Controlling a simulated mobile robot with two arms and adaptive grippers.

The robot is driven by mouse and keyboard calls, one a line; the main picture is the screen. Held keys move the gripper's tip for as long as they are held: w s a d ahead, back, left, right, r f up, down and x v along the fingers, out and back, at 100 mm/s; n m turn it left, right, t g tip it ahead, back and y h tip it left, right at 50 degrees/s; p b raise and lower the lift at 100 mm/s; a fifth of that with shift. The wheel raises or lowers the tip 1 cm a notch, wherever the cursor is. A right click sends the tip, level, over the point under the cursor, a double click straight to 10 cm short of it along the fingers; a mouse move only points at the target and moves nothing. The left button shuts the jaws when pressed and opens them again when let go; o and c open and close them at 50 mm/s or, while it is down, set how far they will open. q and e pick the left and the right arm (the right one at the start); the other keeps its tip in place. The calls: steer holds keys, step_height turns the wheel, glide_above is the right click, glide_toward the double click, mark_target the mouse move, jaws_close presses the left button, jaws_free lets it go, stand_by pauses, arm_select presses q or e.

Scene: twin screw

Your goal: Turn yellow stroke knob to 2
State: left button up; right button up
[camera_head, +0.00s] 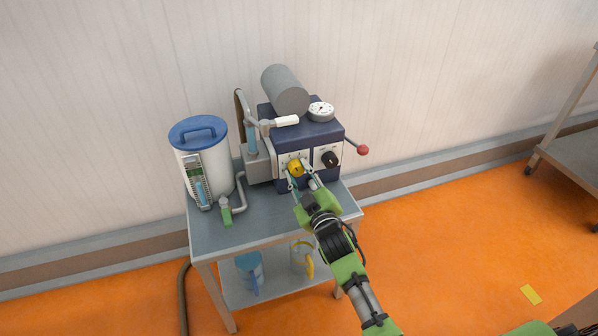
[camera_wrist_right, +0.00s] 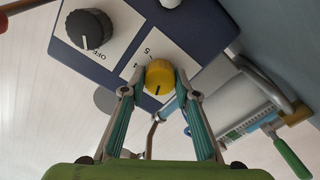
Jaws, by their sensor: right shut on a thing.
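The yellow stroke knob (camera_head: 296,168) is on the front of the blue pump unit (camera_head: 311,140), on a white dial plate. My right gripper (camera_head: 301,178) reaches up to it from the front. In the right wrist view the yellow knob (camera_wrist_right: 159,77) sits between the two fingertips of the right gripper (camera_wrist_right: 158,84), which is shut on it. A dark pointer line shows on the knob's face. My left gripper is not in view.
A black knob (camera_head: 330,159) marked "OFF" in the right wrist view (camera_wrist_right: 89,29) is beside the yellow one. A red-ended lever (camera_head: 363,150) sticks out right. A blue-lidded tank (camera_head: 199,134) and green-handled valve (camera_head: 227,216) stand left on the grey cart (camera_head: 262,226).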

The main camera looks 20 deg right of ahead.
steer(key=shift+f, duration=0.1)
stand_by(0.3)
steer(key=o, duration=1.1)
steer(key=shift+s, duration=0.15)
steer(key=s, duration=1.1)
steer(key=shift+s+d, duration=0.25)
steer(key=shift+s, duration=0.15)
